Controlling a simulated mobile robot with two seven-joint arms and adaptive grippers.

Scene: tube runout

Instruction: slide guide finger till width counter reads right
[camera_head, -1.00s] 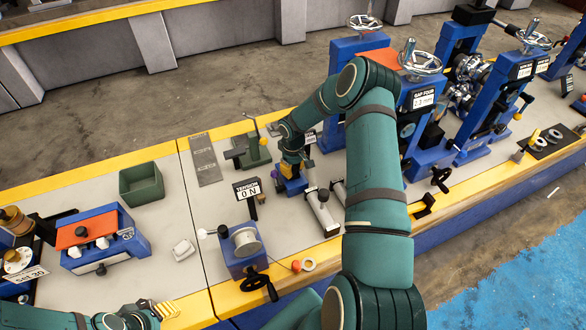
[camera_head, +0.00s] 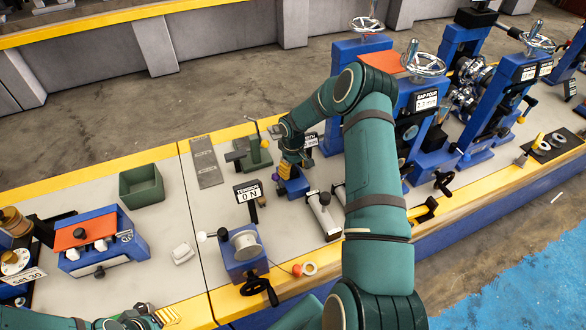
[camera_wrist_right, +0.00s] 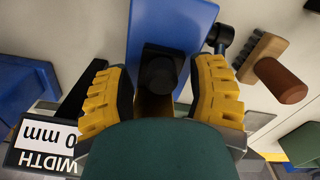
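My right gripper (camera_head: 291,185) is low over the bench at the width station, seen from behind in the head view. In the right wrist view, its two yellow fingers (camera_wrist_right: 157,98) stand apart on both sides of a black knob (camera_wrist_right: 160,75), which seems to be the guide finger's. The knob sits in front of a blue block (camera_wrist_right: 172,28), with clear gaps to both fingers. The width counter (camera_wrist_right: 42,146) is upside down at lower left; "0 mm" shows, and other digits may be hidden. My left gripper (camera_head: 165,316) is at the bottom left, its fingers partly cut off.
A tension stand (camera_head: 243,245) with a crank, a green bin (camera_head: 141,185) and a grey cylinder fixture (camera_head: 323,215) are on the bench. Blue roll stands (camera_head: 423,125) with handwheels rise at right. A brown-handled brush-like tool (camera_wrist_right: 280,80) lies near the right finger.

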